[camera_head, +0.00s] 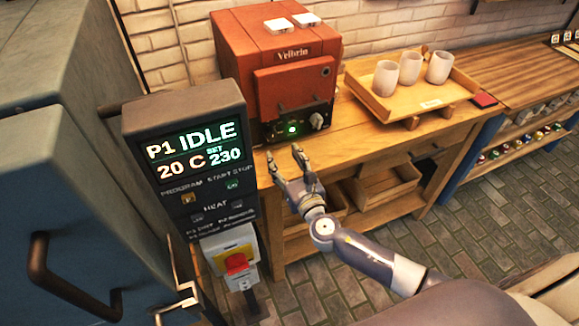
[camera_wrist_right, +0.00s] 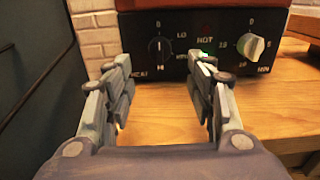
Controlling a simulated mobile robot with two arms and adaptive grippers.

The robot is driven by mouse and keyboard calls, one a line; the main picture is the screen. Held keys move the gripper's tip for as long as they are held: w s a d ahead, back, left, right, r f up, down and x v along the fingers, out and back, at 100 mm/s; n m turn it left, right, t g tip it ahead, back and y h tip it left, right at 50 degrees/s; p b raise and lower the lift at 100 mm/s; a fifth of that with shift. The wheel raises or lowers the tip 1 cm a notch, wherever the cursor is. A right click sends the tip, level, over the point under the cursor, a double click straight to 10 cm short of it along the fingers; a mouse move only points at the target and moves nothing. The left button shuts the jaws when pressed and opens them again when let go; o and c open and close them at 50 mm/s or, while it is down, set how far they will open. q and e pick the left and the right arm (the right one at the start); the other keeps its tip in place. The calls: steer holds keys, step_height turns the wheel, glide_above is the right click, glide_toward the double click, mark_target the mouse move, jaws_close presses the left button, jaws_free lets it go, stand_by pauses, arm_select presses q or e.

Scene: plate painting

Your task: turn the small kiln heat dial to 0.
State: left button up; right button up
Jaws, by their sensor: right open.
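The small kiln (camera_head: 280,60) is a red box on the wooden bench, with a black control strip along its bottom front. In the right wrist view its heat dial (camera_wrist_right: 158,48) is a dark round knob with a pale vertical mark, left of a lit green lamp. Marks reading LO and HOT stand to its right; which mark it points to is too small to tell for sure. My right gripper (camera_head: 284,159) is open and empty in front of the strip. In the wrist view its fingers (camera_wrist_right: 165,66) stand apart below the dial, not touching it.
A pale minutes knob (camera_wrist_right: 251,47) sits on the strip's right. A large control panel (camera_head: 190,150) reading IDLE, with a red switch (camera_head: 236,263) below, stands left of my right gripper. A wooden tray (camera_head: 437,102) with cups is at the right.

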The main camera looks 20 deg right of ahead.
steer(key=shift+s, duration=1.65)
